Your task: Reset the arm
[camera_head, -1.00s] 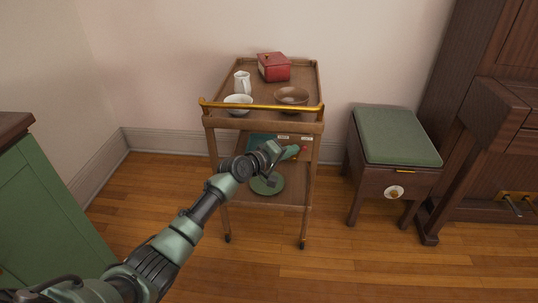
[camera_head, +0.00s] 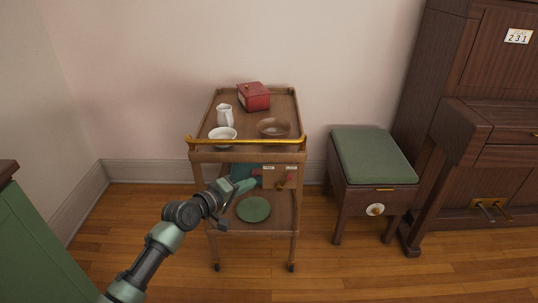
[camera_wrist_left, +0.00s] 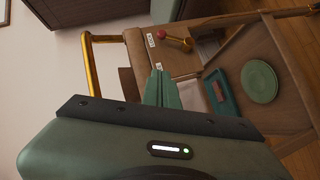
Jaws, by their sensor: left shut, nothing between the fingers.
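My left gripper (camera_head: 248,184), green with dark joints, is shut and empty. In the head view it shows in front of the trolley's gap between top and lower shelf, above and left of the green plate. In the left wrist view its fingers (camera_wrist_left: 161,88) are together, pointing toward the trolley's labelled front. The arm comes in from the bottom left. My right gripper is out of view.
The wooden trolley (camera_head: 230,156) has a gold rail (camera_head: 245,140). On top are a red box (camera_head: 254,97), white jug (camera_head: 225,116), white bowl (camera_head: 222,137) and brown bowl (camera_head: 273,128). A green plate (camera_head: 254,209) lies below. A green-topped stool (camera_head: 373,156) stands right.

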